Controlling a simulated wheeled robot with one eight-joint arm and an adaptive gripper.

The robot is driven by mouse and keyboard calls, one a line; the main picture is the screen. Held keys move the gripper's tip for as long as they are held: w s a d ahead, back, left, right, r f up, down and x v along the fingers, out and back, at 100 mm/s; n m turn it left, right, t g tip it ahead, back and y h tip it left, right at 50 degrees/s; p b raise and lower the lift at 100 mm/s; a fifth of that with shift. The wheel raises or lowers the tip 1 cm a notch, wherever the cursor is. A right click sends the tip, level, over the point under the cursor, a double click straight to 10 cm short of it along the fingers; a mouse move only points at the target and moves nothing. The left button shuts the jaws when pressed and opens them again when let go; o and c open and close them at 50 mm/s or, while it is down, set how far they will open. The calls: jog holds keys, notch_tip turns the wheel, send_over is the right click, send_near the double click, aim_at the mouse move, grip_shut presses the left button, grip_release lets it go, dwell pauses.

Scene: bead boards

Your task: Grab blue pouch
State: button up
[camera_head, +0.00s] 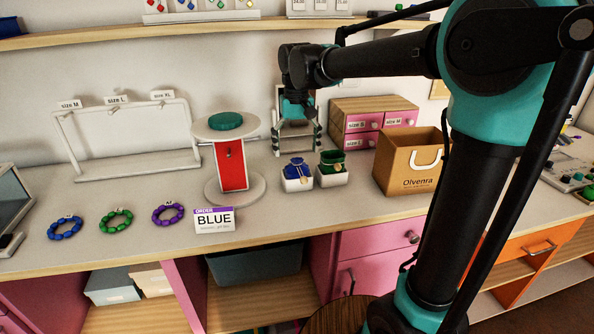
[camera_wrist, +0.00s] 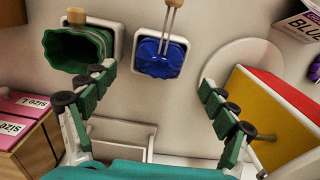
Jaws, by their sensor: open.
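In the wrist view the blue pouch (camera_wrist: 160,57) lies between and beyond the two fingers. My gripper (camera_head: 298,145) is open and empty, just behind and above the pouch in the head view. In the wrist view my gripper (camera_wrist: 155,85) has its fingers spread wide, with the left one close to the green pouch. The green pouch (camera_head: 332,161) stands in its own white holder just right of the blue one; it also shows in the wrist view (camera_wrist: 75,48).
An order sign reading BLUE (camera_head: 214,219) stands at the counter's front. A red-fronted stand (camera_head: 231,167) is left of the pouches. A paper bag (camera_head: 408,165) and pink drawer box (camera_head: 362,124) are right. Blue (camera_head: 65,229), green (camera_head: 116,221) and purple (camera_head: 168,214) bracelets lie at left.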

aim_at(297, 159)
jog(key=shift+f, duration=3.05)
jog(key=c, duration=1.3)
jog(key=shift+o, duration=0.2)
jog(key=shift+r, duration=0.15)
